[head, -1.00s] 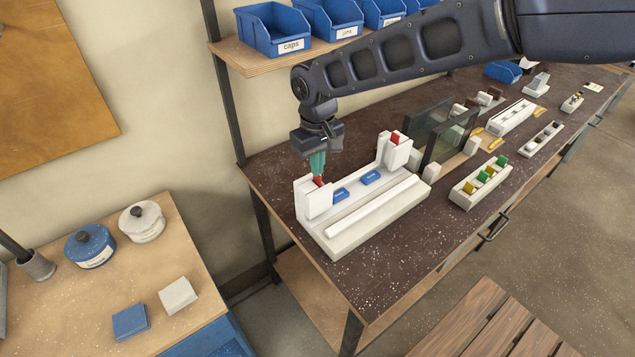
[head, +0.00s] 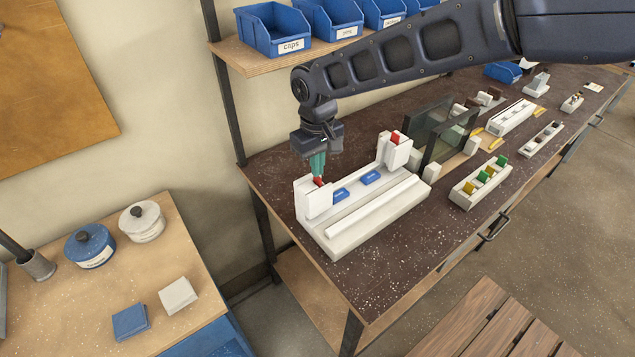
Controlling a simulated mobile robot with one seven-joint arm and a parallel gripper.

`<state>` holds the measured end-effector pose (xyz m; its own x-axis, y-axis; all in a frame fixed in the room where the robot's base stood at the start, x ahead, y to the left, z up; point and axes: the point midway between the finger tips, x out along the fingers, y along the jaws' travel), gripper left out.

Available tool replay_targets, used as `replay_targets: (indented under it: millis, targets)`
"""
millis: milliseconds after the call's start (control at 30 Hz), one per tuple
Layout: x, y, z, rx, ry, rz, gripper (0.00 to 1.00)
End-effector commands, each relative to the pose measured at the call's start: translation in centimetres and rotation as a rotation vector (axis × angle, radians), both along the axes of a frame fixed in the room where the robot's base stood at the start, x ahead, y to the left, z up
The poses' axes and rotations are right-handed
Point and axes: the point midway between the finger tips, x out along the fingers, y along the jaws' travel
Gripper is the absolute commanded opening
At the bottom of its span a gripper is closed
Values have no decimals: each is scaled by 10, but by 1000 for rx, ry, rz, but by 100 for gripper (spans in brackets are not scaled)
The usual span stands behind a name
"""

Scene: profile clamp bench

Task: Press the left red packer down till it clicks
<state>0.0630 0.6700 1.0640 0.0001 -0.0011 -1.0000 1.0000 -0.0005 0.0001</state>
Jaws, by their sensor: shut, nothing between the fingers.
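The white clamp fixture (head: 345,241) stands near the left end of the dark bench, with a raised block at each end. The left red packer (head: 319,182) shows as a small red piece at the top of the left block (head: 312,198). My gripper (head: 318,176), with green fingers, is shut and points down right at this packer; its tips appear to touch it or hover just over it. The right red packer (head: 395,138) sticks up from the right block (head: 397,156). Two blue pieces (head: 371,177) lie between the blocks. The packer's seat is hidden inside the block.
Dark glass panels (head: 449,140) stand behind the fixture to the right. A white rack (head: 480,188) with green and yellow pieces sits further right. A shelf (head: 262,62) with blue bins hangs behind my arm. The bench front is clear.

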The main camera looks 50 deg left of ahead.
Motion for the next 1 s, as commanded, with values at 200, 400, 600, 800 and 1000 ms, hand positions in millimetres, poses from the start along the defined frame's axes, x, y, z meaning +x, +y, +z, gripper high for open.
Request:
replay_targets:
  millis: [200,400,600,800,1000]
  targets:
    - [0,0,15,2,1,0,0]
    - [0,0,27,1,1,1,0]
    - [1,0,41,2,0,0,0]
    - [0,0,53,2,0,0,0]
    - [0,0,64,2,0,1,0]
